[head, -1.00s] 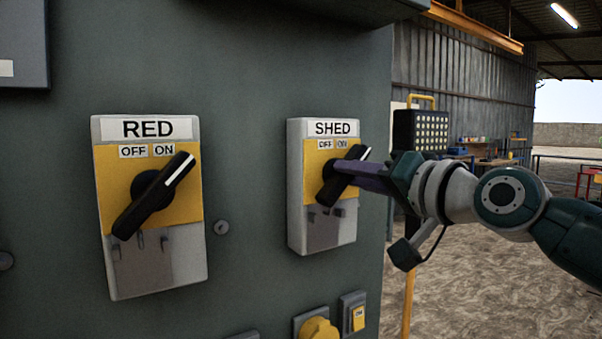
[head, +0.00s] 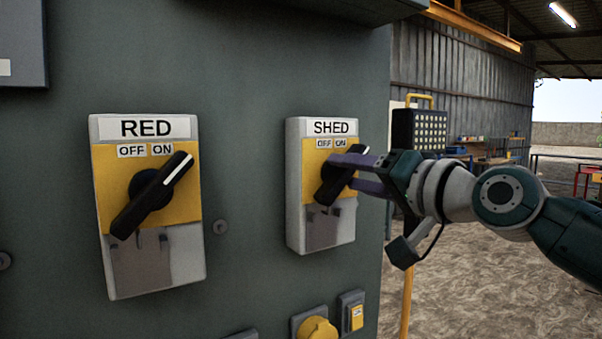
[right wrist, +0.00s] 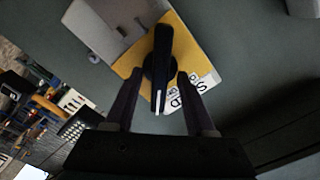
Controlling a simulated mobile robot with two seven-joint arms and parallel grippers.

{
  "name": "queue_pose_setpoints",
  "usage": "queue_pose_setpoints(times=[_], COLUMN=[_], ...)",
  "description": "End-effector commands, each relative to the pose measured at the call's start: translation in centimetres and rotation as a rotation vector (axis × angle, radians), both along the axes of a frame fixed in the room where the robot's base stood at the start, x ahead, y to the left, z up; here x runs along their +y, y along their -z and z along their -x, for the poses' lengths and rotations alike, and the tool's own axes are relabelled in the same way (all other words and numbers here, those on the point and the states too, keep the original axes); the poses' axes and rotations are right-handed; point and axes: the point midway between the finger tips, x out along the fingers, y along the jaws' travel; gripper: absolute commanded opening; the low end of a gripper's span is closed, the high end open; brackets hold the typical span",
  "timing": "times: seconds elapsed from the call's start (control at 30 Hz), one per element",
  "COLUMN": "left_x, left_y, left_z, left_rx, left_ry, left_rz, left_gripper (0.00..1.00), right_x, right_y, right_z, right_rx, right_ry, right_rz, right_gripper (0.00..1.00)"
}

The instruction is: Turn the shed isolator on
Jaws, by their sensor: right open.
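The shed isolator (head: 321,222) is a grey and yellow box labelled SHED, with OFF and ON marks, on a dark green panel. Its black rotary handle (head: 331,185) is tilted, with the upper end to the right toward ON, partly hidden by my fingers. My right gripper (head: 358,174) is at the handle with its fingers apart. In the right wrist view the handle (right wrist: 160,65) lies between the two open fingers, with a visible gap to each finger. My left gripper is not in view.
The RED isolator (head: 155,265) is to the left on the same panel (head: 250,60), its handle (head: 150,197) pointing up-right toward ON. A yellow round socket (head: 317,328) and small switch (head: 352,312) are below. Open ground lies right of the panel.

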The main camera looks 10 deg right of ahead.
Motion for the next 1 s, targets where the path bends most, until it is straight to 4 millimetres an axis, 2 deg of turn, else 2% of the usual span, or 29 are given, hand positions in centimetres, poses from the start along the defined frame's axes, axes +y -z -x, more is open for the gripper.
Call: queue_pose_setpoints(times=[0.17,0.27,0.5,0.7,1.0], left_x=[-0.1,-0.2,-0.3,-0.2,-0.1], left_y=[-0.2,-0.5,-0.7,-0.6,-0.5], left_z=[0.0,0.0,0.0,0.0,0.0], left_rx=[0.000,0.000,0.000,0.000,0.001], left_ry=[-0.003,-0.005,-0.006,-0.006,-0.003], left_rz=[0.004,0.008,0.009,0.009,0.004], left_gripper=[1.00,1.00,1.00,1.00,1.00], right_x=[-0.2,-0.5,-2.0,-3.1,-3.4], right_y=[0.0,0.0,0.2,0.2,0.0], right_z=[0.5,1.5,5.6,8.3,9.4], right_rx=[0.001,0.002,0.002,0.002,0.000], right_ry=[0.000,-0.001,0.000,0.001,0.000], right_rz=[0.001,0.001,0.003,0.001,0.001], right_gripper=[0.55,0.55,0.55,0.55,0.55])
